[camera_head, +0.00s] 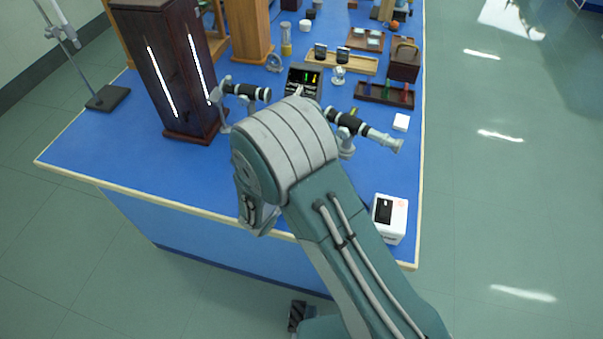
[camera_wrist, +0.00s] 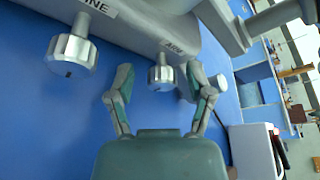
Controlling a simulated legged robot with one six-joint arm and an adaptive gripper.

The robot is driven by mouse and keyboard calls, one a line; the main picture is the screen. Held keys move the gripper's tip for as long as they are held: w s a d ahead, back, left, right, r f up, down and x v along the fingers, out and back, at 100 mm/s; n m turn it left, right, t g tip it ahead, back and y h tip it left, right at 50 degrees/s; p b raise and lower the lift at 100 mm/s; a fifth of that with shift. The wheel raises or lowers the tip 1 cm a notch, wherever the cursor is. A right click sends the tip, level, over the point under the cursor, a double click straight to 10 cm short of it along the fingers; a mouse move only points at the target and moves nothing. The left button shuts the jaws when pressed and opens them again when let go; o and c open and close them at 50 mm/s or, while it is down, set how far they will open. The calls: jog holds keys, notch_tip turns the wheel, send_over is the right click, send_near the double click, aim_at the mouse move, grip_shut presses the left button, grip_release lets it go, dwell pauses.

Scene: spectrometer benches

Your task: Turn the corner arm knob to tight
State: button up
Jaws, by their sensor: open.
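The arm knob (camera_wrist: 161,75) is a silver ribbed knob under a label reading ARM, on a grey instrument body (camera_wrist: 150,20) in the wrist view. My gripper (camera_wrist: 159,80) is open, with one finger on each side of the knob in the picture and a gap on both sides. I cannot tell how deep the knob sits between the fingertips. A larger silver knob (camera_wrist: 72,55) is to the left, its label partly cut off, ending in INE. In the head view, my arm hides the knobs and much of the spectrometer, whose black-and-silver telescope (camera_head: 365,130) shows.
A white box with a dark panel (camera_head: 389,222) stands near the right front corner of the blue bench (camera_head: 120,160). A dark wooden tall case (camera_head: 178,75) stands left. Trays and small instruments fill the back. The front left bench top is clear.

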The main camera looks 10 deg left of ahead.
grip_shut()
jog(key=shift+m, duration=0.3)
jog(key=m+y, duration=0.2)
jog(key=shift+s+m, duration=0.1)
jog(key=shift+m, duration=0.2)
jog(key=m+y, duration=0.2)
jog(key=m, duration=0.1)
jog(key=shift+f, duration=0.1)
jog(key=m+y, duration=0.2)
jog(key=m, duration=0.1)
jog(key=m+y, duration=0.2)
jog(key=m, duration=0.1)
jog(key=shift+t, duration=0.4)
dwell(0.5)
